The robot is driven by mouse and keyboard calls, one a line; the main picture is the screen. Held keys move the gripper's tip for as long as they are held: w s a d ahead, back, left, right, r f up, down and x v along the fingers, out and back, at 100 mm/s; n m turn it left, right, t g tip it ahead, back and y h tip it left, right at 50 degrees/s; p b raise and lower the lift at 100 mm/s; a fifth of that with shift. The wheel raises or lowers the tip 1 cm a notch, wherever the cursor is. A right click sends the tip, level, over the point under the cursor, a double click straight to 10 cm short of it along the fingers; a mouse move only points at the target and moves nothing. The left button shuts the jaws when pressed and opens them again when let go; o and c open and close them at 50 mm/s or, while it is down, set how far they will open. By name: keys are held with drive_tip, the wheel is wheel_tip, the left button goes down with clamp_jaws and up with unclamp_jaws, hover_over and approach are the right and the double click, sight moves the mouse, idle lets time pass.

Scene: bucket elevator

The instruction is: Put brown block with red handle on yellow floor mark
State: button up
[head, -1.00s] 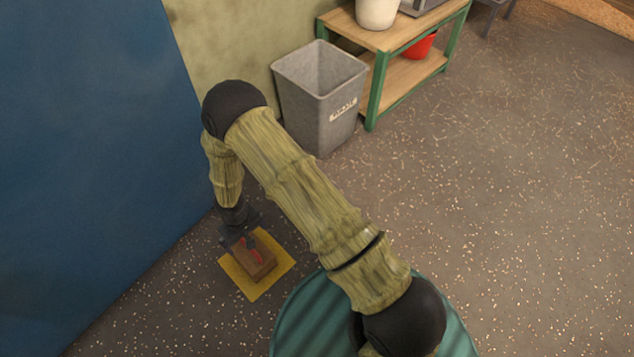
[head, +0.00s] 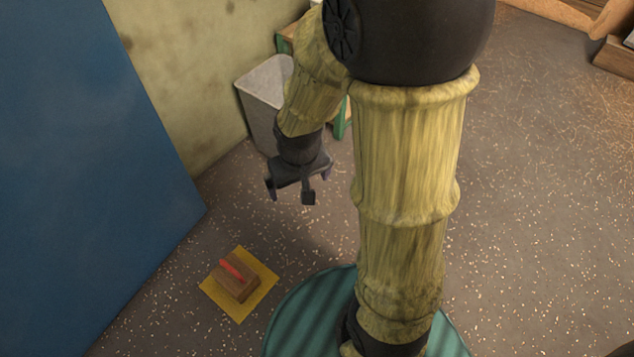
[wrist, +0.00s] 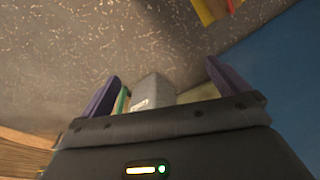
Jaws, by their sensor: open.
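The brown block (head: 236,281) with its red handle (head: 232,270) sits on the yellow floor mark (head: 239,313) in the head view, with yellow showing around it. My gripper (head: 291,196) is open and empty. It is raised above the floor, up and to the right of the block in the head view, and apart from it. In the wrist view my gripper (wrist: 160,90) shows its two fingers spread with nothing between them close up. The yellow mark (wrist: 203,10) and part of the block show at the top edge there.
A blue panel (head: 90,170) stands left of the mark. A grey bin (head: 262,95) stands by the wall behind my gripper, and it shows in the wrist view (wrist: 153,90). A green-framed shelf is mostly hidden behind my arm. Speckled floor at the right (head: 540,200) is clear.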

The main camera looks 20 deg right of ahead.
drive_tip(key=shift+m, duration=0.5)
drive_tip(key=s+r, duration=0.1)
drive_tip(key=s+d+r, duration=0.2)
drive_tip(key=s, duration=0.1)
drive_tip(key=shift+d, duration=0.25)
wheel_tip(320, 180, up, 52)
drive_tip(key=p, duration=5.2)
drive_tip(key=shift+f, duration=0.15)
drive_tip(key=shift+c, duration=0.4)
